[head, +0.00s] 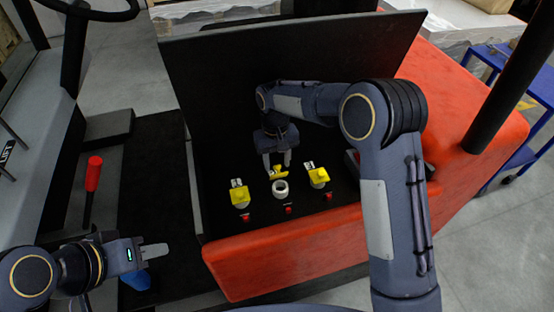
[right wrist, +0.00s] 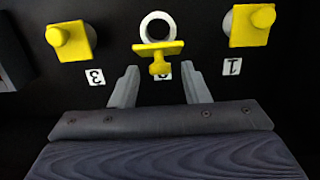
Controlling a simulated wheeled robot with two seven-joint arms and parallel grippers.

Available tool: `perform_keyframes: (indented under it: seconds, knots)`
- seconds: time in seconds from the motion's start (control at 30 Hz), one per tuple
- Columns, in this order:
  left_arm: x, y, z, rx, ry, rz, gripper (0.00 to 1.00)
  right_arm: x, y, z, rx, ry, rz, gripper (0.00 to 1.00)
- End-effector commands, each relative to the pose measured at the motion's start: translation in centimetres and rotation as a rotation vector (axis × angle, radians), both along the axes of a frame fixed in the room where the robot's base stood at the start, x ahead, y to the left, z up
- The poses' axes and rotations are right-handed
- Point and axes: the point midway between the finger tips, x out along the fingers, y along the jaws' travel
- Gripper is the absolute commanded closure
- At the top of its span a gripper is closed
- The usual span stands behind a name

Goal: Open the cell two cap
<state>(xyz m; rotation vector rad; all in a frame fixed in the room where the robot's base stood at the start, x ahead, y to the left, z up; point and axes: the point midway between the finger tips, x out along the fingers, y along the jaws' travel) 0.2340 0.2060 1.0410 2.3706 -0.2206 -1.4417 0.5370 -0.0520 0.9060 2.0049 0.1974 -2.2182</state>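The cell two cap (head: 279,172) is yellow and stands swung open on its hinge behind the white round cell two opening (head: 280,188). The right wrist view also shows the cap (right wrist: 158,52) and the uncovered opening (right wrist: 158,26). My right gripper (head: 278,160) is open at the cap, with one finger on each side of its knob and gaps between; the right wrist view shows the fingers (right wrist: 164,75) apart. The number label behind the knob is partly hidden. My left gripper (head: 152,251) is at the lower left, away from the caps, seen side-on.
Yellow caps cover the left cell (head: 240,196), labelled 1, and the right cell (head: 318,177), labelled 3. Small red pieces (head: 288,210) sit in front of the cells. A raised black lid (head: 215,85) stands behind. A red lever (head: 93,173) is at left.

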Motion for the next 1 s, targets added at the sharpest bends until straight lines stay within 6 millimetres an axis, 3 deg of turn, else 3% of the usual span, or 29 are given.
perform_keyframes:
  seconds: [0.27,0.43,0.77,1.0]
  knots:
    - [0.0,0.0,-0.2,0.0,0.0,0.0,0.64,0.0,0.0,0.4,0.0,-0.001,0.0,0.58]
    - [0.0,0.0,-1.0,0.0,0.0,0.0,0.64,0.1,0.1,3.0,0.003,-0.005,0.0,0.58]
    - [0.0,0.0,-2.1,0.0,0.0,0.0,0.64,-5.3,0.6,9.3,0.002,-0.004,0.003,0.58]
    - [0.0,0.0,-3.2,0.0,0.0,0.0,0.64,-10.6,1.0,11.4,0.002,-0.002,0.004,0.58]
